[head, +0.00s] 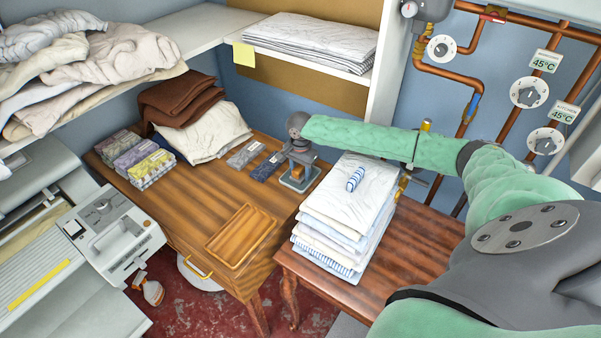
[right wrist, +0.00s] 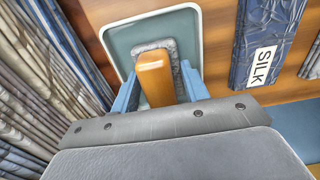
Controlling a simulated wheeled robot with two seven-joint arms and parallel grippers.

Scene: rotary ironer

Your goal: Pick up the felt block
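The felt block (right wrist: 155,78) has a grey felt base and an upright wooden handle; it sits in a shallow blue-grey tray (right wrist: 120,42) with a pale rim. In the head view the tray (head: 287,183) stands at the back right of the wooden table, and the block's handle (head: 297,171) barely shows beneath my gripper. My right gripper (head: 298,168) points down over the tray. In the right wrist view its blue fingers (right wrist: 160,88) stand on either side of the handle, with a gap at least on the right. My left gripper is not in view.
A tall stack of folded linen (head: 345,215) with a striped roll on top stands close right of the tray. Dark packets (head: 268,166), one labelled SILK (right wrist: 262,55), lie left of it. A wooden tray (head: 241,236) lies in front. Pipes with dials run behind my arm.

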